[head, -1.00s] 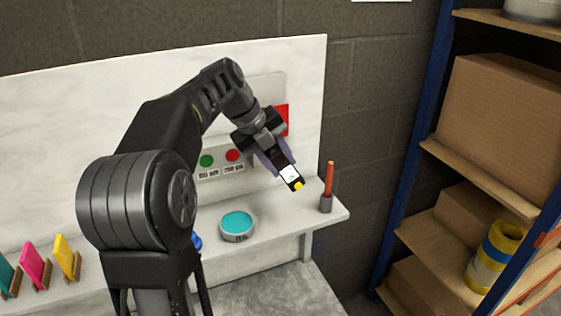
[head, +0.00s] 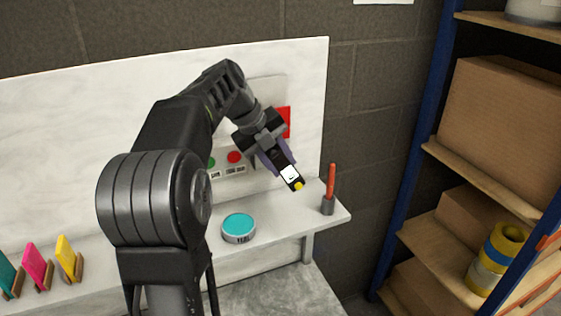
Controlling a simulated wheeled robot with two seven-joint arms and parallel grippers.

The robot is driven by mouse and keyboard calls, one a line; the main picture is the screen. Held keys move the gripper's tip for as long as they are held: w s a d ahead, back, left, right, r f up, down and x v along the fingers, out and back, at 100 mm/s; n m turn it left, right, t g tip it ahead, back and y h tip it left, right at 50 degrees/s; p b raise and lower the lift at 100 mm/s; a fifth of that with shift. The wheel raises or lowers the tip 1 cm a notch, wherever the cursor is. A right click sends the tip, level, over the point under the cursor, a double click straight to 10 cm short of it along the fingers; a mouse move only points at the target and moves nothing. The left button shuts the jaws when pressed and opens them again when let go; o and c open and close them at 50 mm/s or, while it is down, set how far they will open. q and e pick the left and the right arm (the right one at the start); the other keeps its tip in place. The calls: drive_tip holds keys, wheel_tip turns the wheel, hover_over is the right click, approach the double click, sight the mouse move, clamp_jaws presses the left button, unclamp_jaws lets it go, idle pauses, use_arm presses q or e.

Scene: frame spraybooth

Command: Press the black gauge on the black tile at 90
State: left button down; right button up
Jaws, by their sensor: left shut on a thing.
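My left gripper (head: 276,157) is shut on the black gauge (head: 297,184), a small black device with a white display face and a yellow tip. It holds the gauge tilted in the air above the right part of the white shelf, apart from the shelf. I cannot make out a black tile; coloured tiles in teal, pink (head: 37,267) and yellow (head: 67,258) stand in wooden holders at the far left. My right gripper is not in view.
A teal-topped tin (head: 238,228) and a red-handled tool in a grey holder (head: 329,189) stand on the white shelf (head: 273,226). A panel with green and red buttons (head: 234,157) is behind the gripper. A blue-framed rack (head: 417,150) with boxes is at right.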

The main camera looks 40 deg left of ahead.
sight(294, 180)
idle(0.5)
use_arm(q)
drive_tip(key=shift+s+d+r+b, duration=0.1)
drive_tip(key=shift+s+d+b, duration=0.15)
drive_tip(key=shift+d, duration=0.2)
drive_tip(key=shift+s+d+b, duration=0.15)
drive_tip(key=shift+d+b, duration=0.1)
drive_tip(key=shift+d, duration=0.15)
drive_tip(key=shift+s+d+f+b, duration=0.15)
drive_tip(key=shift+s+d+b, duration=0.1)
drive_tip(key=shift+d, duration=0.2)
drive_tip(key=shift+s+d+f+b, duration=0.1)
drive_tip(key=shift+s+d+b, duration=0.15)
drive_tip(key=shift+d, duration=0.2)
drive_tip(key=shift+s+d+r+b, duration=0.1)
drive_tip(key=shift+s+d+b, duration=0.2)
drive_tip(key=shift+d, duration=0.3)
drive_tip(key=shift+s+d+b, duration=0.3)
drive_tip(key=shift+d+b, duration=0.2)
drive_tip(key=shift+d, duration=0.05)
drive_tip(key=shift+s+d+b, duration=0.25)
drive_tip(key=shift+d+b, duration=0.1)
drive_tip(key=shift+d, duration=0.2)
drive_tip(key=shift+s+d+r, duration=0.1)
